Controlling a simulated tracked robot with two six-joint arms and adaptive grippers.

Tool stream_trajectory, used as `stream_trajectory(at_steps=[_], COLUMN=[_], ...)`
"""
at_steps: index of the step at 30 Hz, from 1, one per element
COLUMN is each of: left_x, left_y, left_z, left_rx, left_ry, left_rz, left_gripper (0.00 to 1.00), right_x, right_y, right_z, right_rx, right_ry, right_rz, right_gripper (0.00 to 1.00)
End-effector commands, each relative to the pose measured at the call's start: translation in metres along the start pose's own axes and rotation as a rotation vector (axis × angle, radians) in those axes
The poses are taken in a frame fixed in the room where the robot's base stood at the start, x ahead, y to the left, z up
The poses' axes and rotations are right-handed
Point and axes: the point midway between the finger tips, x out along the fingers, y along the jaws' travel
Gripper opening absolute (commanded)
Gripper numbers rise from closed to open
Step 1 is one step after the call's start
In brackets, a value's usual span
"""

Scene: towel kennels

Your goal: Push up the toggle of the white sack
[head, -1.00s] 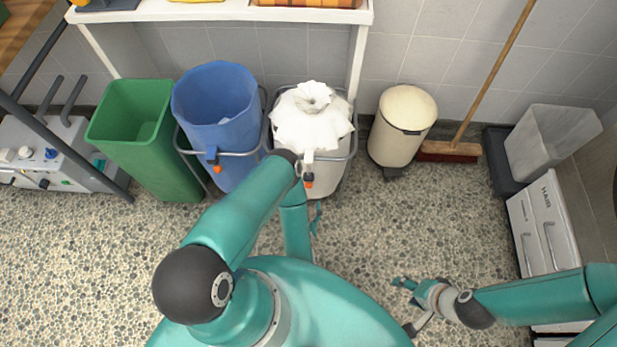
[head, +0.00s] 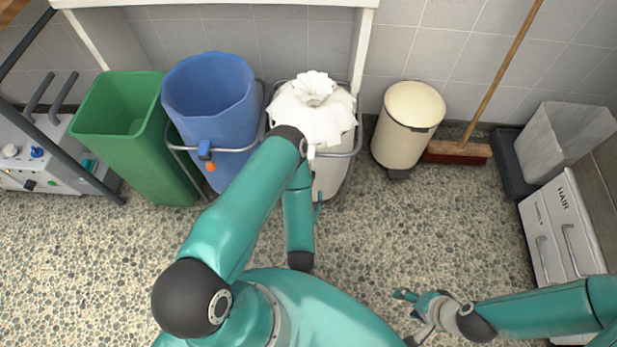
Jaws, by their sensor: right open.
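The white sack (head: 325,125) hangs in a grey frame against the wall, its top gathered into a ruffled neck. A short white piece (head: 311,152) shows at its front, beside my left arm's dark joint. The sack's orange toggle is hidden behind my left arm. Of my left gripper (head: 318,207), only a thin teal fingertip shows, low in front of the white sack; the rest is hidden by the arm, so its opening cannot be seen. My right gripper (head: 409,318) is open and empty above the floor at the lower right, well away from the sack.
A blue sack (head: 208,105) with an orange toggle (head: 211,168) hangs left of the white one. A green bin (head: 135,140) stands further left. A cream pedal bin (head: 405,130) and a broom (head: 458,152) stand right. Speckled floor is clear in front.

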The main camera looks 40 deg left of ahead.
Motion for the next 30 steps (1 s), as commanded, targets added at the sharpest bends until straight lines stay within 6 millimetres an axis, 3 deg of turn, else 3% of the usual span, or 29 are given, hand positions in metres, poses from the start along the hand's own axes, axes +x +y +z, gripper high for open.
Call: stream_trajectory(at_steps=[9, 15, 21, 30], left_x=[0.068, 0.097, 0.111, 0.113], left_y=[0.000, 0.000, 0.000, 0.000], left_z=[0.001, 0.000, 0.000, 0.000], left_rx=[-0.002, -0.001, 0.000, 0.000], left_ry=[0.004, 0.003, 0.001, 0.000], left_rz=[-0.001, 0.000, 0.001, 0.001], left_gripper=[0.67, 0.67, 0.67, 0.67], right_x=[0.014, 0.018, 0.020, 0.020], right_y=[0.005, 0.006, 0.007, 0.007], right_z=[0.000, 0.000, 0.000, 0.000], right_rx=[0.000, 0.000, 0.000, 0.000], right_ry=[0.000, 0.000, 0.000, 0.000], right_rz=[0.000, 0.000, 0.000, 0.000], right_gripper=[0.58, 0.58, 0.58, 0.58])
